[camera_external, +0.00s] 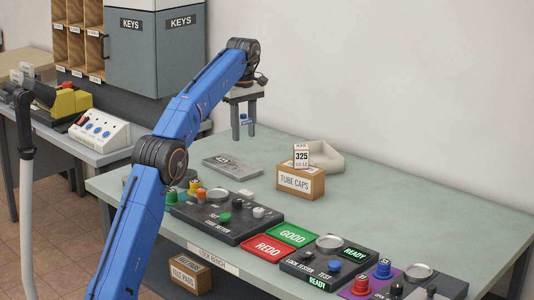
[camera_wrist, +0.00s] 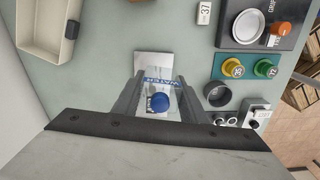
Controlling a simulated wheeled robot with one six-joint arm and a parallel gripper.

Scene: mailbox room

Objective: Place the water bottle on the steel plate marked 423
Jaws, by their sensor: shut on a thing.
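My gripper (camera_external: 243,132) points down over the back of the bench and is shut on the water bottle. The bottle's blue cap (camera_wrist: 160,102) and blue WATER label show between the fingers in the wrist view. In the outside view only a small blue part of the bottle (camera_external: 246,120) shows between the fingers. The flat grey steel plate (camera_external: 232,166) lies on the bench below and slightly left of the fingertips; its number is too small to read surely. In the wrist view the plate (camera_wrist: 152,63) shows behind the bottle, partly covered by it. The bottle's base is hidden.
A TUBE CAPS box (camera_external: 300,180) with a 325 card (camera_external: 301,155) and a pale open tray (camera_external: 323,158) stand right of the plate. A dark control panel (camera_external: 228,215) with knobs lies in front. A wall is behind.

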